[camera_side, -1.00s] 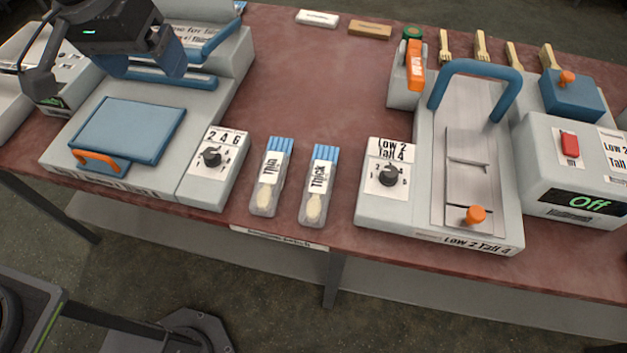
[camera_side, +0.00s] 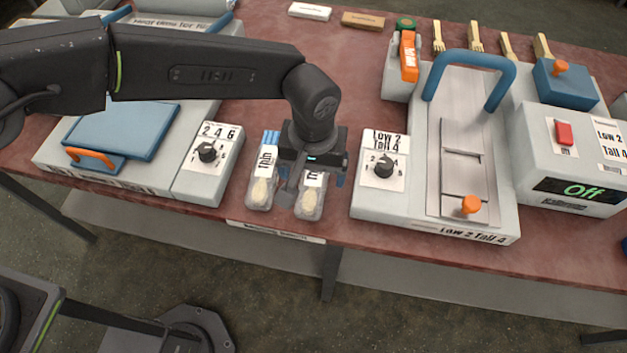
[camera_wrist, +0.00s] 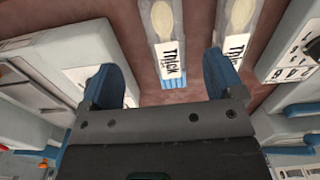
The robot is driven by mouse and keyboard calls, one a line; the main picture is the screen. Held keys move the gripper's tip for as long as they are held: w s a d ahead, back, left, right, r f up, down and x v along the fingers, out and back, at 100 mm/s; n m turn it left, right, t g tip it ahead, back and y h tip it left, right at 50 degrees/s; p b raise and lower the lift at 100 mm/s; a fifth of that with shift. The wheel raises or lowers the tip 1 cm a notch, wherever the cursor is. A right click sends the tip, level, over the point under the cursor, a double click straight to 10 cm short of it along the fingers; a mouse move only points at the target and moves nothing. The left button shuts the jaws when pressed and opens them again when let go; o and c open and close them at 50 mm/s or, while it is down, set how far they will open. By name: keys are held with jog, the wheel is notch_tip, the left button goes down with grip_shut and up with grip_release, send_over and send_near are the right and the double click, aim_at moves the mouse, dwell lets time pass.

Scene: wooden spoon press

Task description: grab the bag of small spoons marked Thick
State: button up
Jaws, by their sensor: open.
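The Thick bag (camera_side: 311,204) is a clear packet of small spoons with a white label and blue upper end. It lies near the table's front edge, and my gripper partly hides it in the side view. My gripper (camera_side: 314,187) is open over this bag, with one finger toward each side. In the wrist view the Thick bag (camera_wrist: 172,50) reads "Thick" and lies ahead of the gap between my blue fingers (camera_wrist: 166,80). The similar Thin bag (camera_side: 262,190) lies close on the left; it also shows in the wrist view (camera_wrist: 234,40), near one fingertip.
A grey machine with a dial (camera_side: 209,160) stands left of the bags. Another machine with a dial (camera_side: 378,195) and a blue handle (camera_side: 470,70) stands to the right. Wooden forks (camera_side: 476,38) lie at the back right.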

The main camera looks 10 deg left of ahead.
aim_at(310, 198)
notch_tip(310, 198, down, 3)
jog(key=shift+f, duration=0.2)
jog(key=shift+s+a+f, duration=0.1)
jog(key=shift+s+f, duration=0.05)
jog(key=shift+f, duration=0.75)
jog(key=shift+s+a+f, duration=0.1)
jog(key=shift+s+f, duration=0.05)
jog(key=shift+f, duration=0.75)
jog(key=shift+s+a+f, duration=0.1)
jog(key=shift+s+f, duration=0.05)
jog(key=shift+f, duration=0.75)
jog(key=c, duration=1)
jog(key=shift+r, duration=0.1)
